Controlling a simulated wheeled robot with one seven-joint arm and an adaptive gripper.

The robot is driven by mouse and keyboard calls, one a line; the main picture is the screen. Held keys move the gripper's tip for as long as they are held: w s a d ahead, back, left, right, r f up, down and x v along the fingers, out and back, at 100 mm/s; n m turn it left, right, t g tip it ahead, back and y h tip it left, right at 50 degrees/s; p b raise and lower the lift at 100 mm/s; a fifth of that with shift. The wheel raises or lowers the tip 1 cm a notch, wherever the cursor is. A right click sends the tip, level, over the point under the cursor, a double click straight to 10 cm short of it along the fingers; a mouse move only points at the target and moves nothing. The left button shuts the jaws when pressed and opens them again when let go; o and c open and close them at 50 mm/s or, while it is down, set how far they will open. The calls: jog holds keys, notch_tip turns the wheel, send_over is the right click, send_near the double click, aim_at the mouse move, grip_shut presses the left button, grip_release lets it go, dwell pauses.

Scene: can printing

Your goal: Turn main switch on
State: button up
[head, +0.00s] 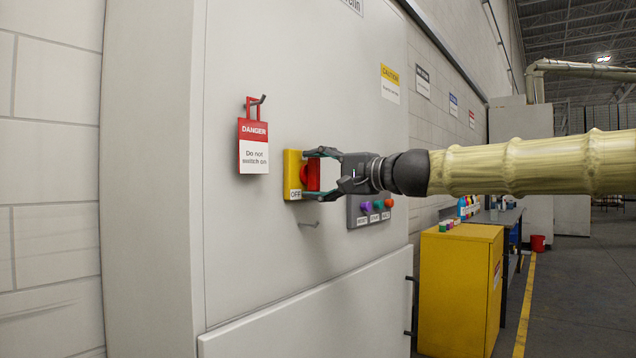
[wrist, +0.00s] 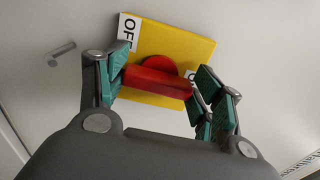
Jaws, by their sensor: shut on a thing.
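The main switch is a red rotary knob (head: 311,178) on a square yellow plate (head: 291,165) on the grey cabinet front. The head view shows an OFF label at the plate's lower edge. In the wrist view the plate (wrist: 202,47) is tilted, with OFF at its upper left and a partly hidden label at its right. My gripper (head: 318,174) reaches in from the right and is shut on the red knob (wrist: 157,78). Its green-padded fingers sit at the two ends of the knob's bar and hide parts of them.
A "DANGER Do not switch on" tag (head: 254,146) hangs on a hook left of the switch. An empty hook (head: 309,224) sticks out below it. A panel (head: 371,208) with purple, green and red buttons is close under my gripper. A yellow cabinet (head: 460,290) stands at right.

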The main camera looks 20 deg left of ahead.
dwell(0.3)
jog(key=o, duration=1)
jog(key=v, duration=1.2)
